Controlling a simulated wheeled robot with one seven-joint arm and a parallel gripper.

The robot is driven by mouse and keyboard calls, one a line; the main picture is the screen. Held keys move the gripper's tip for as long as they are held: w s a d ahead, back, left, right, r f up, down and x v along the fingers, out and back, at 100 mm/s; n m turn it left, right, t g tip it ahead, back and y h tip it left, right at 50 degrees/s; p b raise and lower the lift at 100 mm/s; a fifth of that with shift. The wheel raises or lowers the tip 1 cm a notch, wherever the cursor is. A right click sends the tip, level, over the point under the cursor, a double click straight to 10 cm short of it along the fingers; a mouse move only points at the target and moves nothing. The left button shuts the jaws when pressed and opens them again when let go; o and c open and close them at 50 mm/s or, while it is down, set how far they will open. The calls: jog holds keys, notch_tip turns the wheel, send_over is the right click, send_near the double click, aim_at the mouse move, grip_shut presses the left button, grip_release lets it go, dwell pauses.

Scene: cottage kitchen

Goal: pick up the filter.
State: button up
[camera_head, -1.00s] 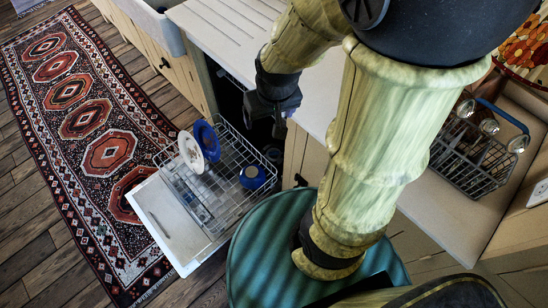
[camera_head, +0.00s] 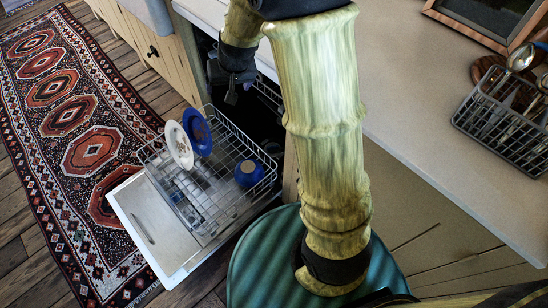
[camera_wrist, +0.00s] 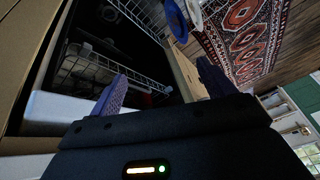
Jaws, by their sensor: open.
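I cannot make out the filter for certain in either view. The open dishwasher shows in the head view, with its wire rack (camera_head: 222,150) pulled out over the lowered door (camera_head: 150,222). The dishwasher's dark interior (camera_wrist: 105,35) fills the left of the wrist view, with rack wires across it. My gripper (camera_head: 232,88) is at the dishwasher's opening, beyond the pulled-out rack. In the wrist view its two fingers (camera_wrist: 162,80) are spread wide with nothing between them.
A white plate (camera_head: 179,145), a blue plate (camera_head: 197,132) and a blue bowl (camera_head: 249,173) are in the rack. A wire cutlery basket (camera_head: 500,120) stands on the counter (camera_head: 420,100). A patterned rug (camera_head: 92,150) lies on the floor at left.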

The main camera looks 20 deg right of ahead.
jog(key=w+d+f+b, duration=0.3)
jog(key=w+f+b, duration=0.35)
jog(key=f, duration=0.65)
jog(key=w+d+f+m+h+b, duration=0.1)
jog(key=w+d+f+b, duration=0.25)
jog(key=f+b, duration=0.7)
jog(key=w+d+f+b, duration=0.2)
jog(key=w+f+b, duration=0.35)
jog(key=f, duration=0.85)
jog(key=d+f+b, duration=0.4)
jog(key=d+f, duration=0.1)
jog(key=f, duration=0.4)
jog(key=d+f+g+h+b, duration=0.1)
jog(key=d+f+b, duration=0.4)
jog(key=f, duration=0.4)
jog(key=shift+w+f, duration=0.4)
jog(key=shift+d, duration=0.1)
jog(key=shift+b+x, duration=1.9)
jog(key=shift+x, duration=1.15)
jog(key=shift+s, duration=0.1)
